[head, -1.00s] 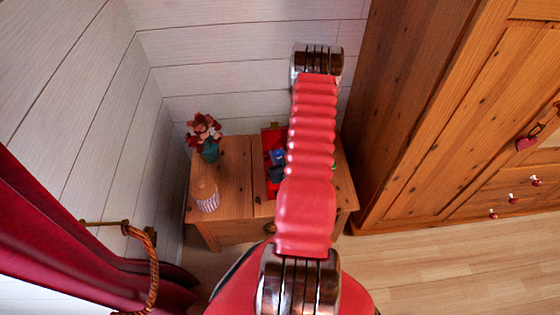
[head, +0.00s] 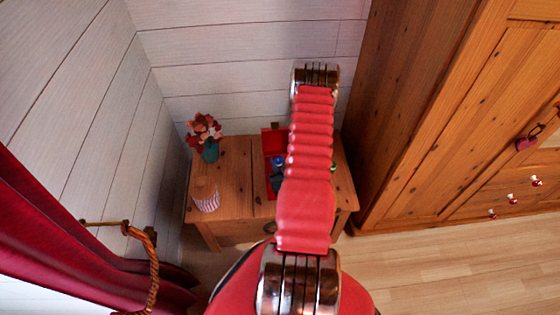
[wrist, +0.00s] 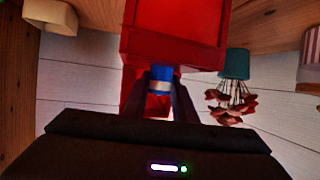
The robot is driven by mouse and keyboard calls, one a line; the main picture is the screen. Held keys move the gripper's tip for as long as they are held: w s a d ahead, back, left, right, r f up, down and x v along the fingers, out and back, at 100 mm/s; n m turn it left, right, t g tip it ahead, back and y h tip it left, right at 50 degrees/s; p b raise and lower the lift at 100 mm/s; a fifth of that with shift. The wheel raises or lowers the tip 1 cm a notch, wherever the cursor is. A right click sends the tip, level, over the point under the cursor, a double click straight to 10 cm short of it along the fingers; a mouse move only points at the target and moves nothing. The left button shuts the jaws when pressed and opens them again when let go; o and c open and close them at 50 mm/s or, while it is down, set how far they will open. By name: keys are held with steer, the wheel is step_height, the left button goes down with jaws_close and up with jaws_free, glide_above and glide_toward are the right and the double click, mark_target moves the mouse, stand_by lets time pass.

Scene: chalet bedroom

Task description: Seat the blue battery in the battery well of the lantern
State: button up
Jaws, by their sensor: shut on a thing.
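The red lantern (head: 272,142) stands on the wooden bedside table, partly hidden behind my arm in the head view. It fills the top middle of the wrist view (wrist: 178,35), which shows the room upside down. My gripper (wrist: 163,92) is shut on the blue battery (wrist: 161,73), which has a pale band between the dark fingers. The battery's far end meets the lantern's edge in that view. I cannot tell whether it is inside the well; the well itself is hidden. In the head view a small blue patch (head: 278,160) shows at the lantern, beside my arm.
The wooden table (head: 232,165) also holds a teal vase with red flowers (head: 209,152) and a striped cup-like object (head: 207,201) on the left. A small green thing (head: 333,168) shows right of my arm. A large wooden wardrobe (head: 430,120) stands at the right.

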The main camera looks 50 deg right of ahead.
steer(key=o, duration=1)
steer(key=shift+o, duration=0.2)
steer(key=shift+s+r, duration=0.1)
steer(key=v, duration=1.1)
steer(key=shift+s+a+r, duration=0.2)
steer(key=shift+s+a, duration=0.05)
steer(key=shift+a, duration=0.05)
steer(key=shift+w, duration=0.1)
